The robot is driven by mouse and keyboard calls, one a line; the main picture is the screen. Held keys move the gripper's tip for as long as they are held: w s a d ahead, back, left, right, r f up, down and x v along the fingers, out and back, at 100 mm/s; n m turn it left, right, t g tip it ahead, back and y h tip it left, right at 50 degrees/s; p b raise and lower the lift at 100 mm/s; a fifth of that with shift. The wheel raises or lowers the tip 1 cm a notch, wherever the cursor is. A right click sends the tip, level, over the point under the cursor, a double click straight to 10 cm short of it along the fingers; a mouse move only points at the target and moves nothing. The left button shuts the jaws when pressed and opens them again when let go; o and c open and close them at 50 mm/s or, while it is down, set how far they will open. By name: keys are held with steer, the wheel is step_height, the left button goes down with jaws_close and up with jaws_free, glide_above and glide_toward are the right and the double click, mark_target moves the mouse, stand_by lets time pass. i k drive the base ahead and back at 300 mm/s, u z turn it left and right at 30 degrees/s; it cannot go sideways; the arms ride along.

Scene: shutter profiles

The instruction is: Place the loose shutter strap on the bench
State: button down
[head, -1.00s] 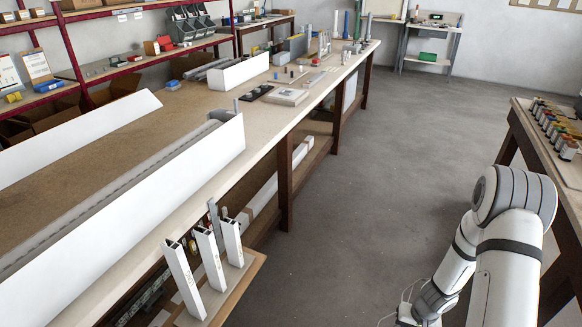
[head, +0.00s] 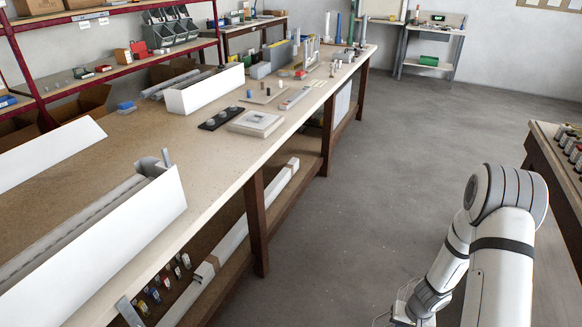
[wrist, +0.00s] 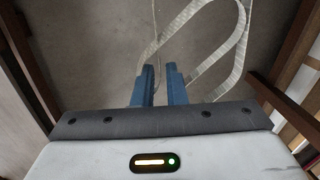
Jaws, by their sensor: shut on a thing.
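The loose shutter strap (wrist: 172,28) is a pale grey, ribbed band hanging in loops in the wrist view. My gripper (wrist: 160,70) has blue fingers shut on the strap, and the loops hang beyond the fingertips over the grey floor. In the head view my gripper is out of sight below the frame; only thin pale strands show beside my arm at the bottom edge. The bench (head: 215,150) is the long one on the left, with a worn tan top and pale front edge. It is apart from my arm, across a strip of floor.
On the bench are a long white shutter box (head: 110,240), a flat pale block (head: 256,123), a dark tray (head: 221,118) and a second white box (head: 205,92). Bare top lies between the boxes. Another table (head: 552,180) stands at right. Open floor (head: 380,170) lies between.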

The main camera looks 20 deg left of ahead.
mark_target(202, 167)
steer(key=z, duration=0.5)
steer(key=i, duration=0.3)
steer(key=u, duration=2.35)
steer(key=i, duration=0.3)
steer(key=z, duration=0.5)
steer(key=k, duration=0.3)
steer(key=u, duration=0.3)
